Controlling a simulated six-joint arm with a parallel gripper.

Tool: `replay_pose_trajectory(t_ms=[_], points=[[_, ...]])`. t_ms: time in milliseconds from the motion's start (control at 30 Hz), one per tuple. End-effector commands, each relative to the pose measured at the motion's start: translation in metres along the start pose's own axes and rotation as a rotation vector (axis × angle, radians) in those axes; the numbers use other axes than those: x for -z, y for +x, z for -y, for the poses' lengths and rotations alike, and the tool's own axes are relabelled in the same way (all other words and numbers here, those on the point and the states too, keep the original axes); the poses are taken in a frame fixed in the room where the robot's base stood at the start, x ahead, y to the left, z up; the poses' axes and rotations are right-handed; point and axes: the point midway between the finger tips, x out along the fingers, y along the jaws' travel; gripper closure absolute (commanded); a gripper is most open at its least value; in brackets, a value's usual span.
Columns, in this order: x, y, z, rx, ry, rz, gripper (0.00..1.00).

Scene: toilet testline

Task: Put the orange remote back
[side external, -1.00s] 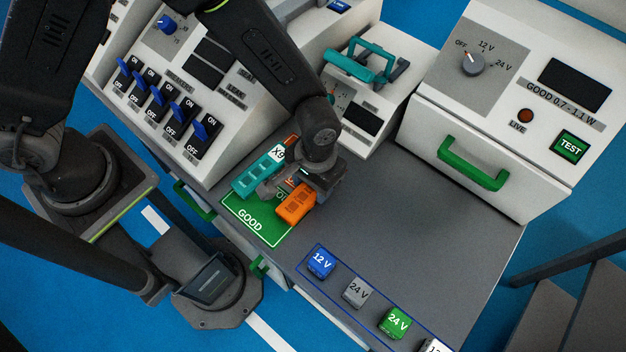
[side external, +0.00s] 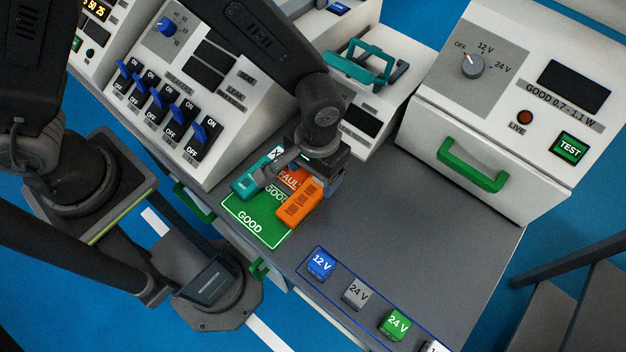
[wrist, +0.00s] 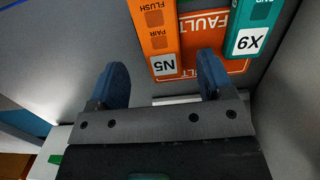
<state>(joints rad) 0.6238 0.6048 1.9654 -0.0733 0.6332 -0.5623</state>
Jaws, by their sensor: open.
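The orange remote (side external: 300,203) lies at the right edge of the green GOOD mat (side external: 247,217). In the wrist view the orange remote (wrist: 153,22) shows its N5 label end, partly over a red FAULT mat (wrist: 205,22). My gripper (side external: 318,172) is low over the far end of the orange remote in the side view. In the wrist view my gripper (wrist: 163,72) is open, its two blue fingers apart, with the N5 end just beyond the gap. Contact cannot be told.
A teal remote (side external: 256,178) labelled X9 lies left of the orange one, also in the wrist view (wrist: 252,28). Blue (side external: 320,262), grey (side external: 357,291) and green (side external: 395,323) voltage blocks line the front. A teal-handled fixture (side external: 362,65) stands behind.

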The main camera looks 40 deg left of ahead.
Motion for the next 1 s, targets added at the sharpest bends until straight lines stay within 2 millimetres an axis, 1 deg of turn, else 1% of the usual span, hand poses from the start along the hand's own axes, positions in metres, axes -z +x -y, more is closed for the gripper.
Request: replay_pose_trajectory(t_ms=[33, 100, 200, 300, 433, 633, 700, 767, 867, 967, 1000], points=[[0.001, -0.013, -0.001, -0.004, -0.001, -0.005, 0.26], [0.001, -0.028, -0.001, -0.004, -0.001, -0.005, 0.26], [0.001, -0.046, 0.0, -0.003, -0.002, -0.004, 0.26], [0.001, -0.06, 0.0, -0.002, -0.002, -0.003, 0.26], [0.0, -0.071, 0.0, -0.001, -0.001, -0.001, 0.26], [0.0, -0.075, 0.0, 0.0, -0.001, 0.0, 0.26], [0.001, -0.079, 0.003, -0.004, -0.002, -0.006, 0.26], [0.002, -0.089, 0.01, -0.013, -0.002, -0.02, 0.26], [0.005, -0.117, 0.033, -0.039, -0.005, -0.067, 0.26], [0.002, -0.154, 0.068, -0.067, -0.006, -0.136, 0.26], [-0.002, -0.168, 0.083, -0.076, -0.006, -0.167, 0.26]])
